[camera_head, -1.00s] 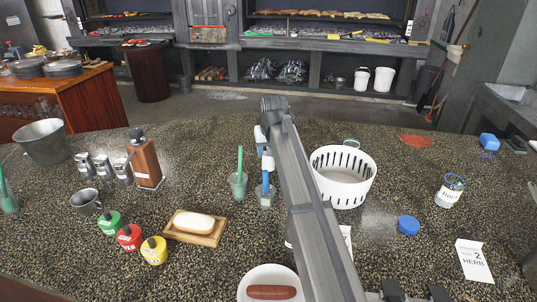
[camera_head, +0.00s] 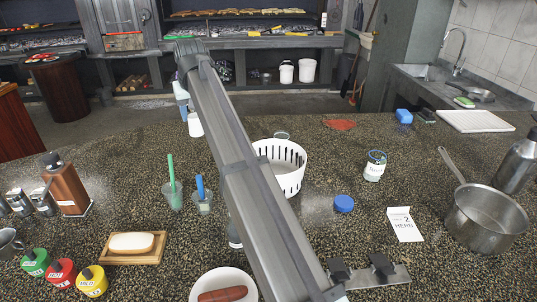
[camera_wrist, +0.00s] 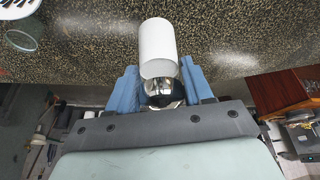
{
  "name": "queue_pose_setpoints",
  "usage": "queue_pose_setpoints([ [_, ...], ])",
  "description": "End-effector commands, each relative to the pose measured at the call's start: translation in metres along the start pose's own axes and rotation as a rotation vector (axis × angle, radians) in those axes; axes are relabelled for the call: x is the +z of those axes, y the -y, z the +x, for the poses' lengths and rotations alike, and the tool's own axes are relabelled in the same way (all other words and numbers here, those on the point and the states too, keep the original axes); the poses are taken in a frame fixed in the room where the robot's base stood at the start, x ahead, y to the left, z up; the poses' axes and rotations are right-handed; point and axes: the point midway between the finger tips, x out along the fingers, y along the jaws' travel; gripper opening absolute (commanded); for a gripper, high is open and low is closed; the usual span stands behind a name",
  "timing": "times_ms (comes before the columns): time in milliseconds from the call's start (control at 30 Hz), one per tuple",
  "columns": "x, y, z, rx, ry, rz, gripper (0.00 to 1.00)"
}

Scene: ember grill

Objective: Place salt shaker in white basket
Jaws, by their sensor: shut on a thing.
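The salt shaker (camera_wrist: 157,45) is a white cylinder with a shiny metal cap. In the wrist view its cap sits between the blue fingers of my gripper (camera_wrist: 162,88), which is shut on it. In the head view my gripper (camera_head: 184,102) is beyond the counter items, with the white shaker body (camera_head: 195,125) hanging below it. The white slotted basket (camera_head: 291,180) stands on the counter, nearer and to the right of my gripper. My arm hides its left side. Part of the basket (camera_wrist: 14,8) shows at the wrist view's top left corner.
Two cups (camera_head: 172,197) with green and blue handles stand left of my arm. A glass jar (camera_head: 375,166), a blue lid (camera_head: 344,203) and a steel pot (camera_head: 485,220) stand right of the basket. A soap dish (camera_head: 132,250) and a white bowl (camera_head: 224,290) are in front.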

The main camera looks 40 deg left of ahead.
Motion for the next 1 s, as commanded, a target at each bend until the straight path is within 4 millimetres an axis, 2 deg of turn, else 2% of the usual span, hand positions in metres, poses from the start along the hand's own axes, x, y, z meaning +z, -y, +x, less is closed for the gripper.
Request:
queue_pose_setpoints([
  [33,0.009,-0.014,0.0,0.011,0.003,0.021,0.11],
  [267,0.033,-0.062,-0.01,0.051,0.004,0.117,0.11],
  [500,0.08,-0.142,-0.029,0.121,0.005,0.285,0.11],
  [700,0.119,-0.198,-0.046,0.177,0.003,0.42,0.11],
  [967,0.152,-0.238,-0.059,0.22,0.001,0.525,0.11],
  [1000,0.154,-0.237,-0.052,0.219,0.003,0.524,0.11],
])
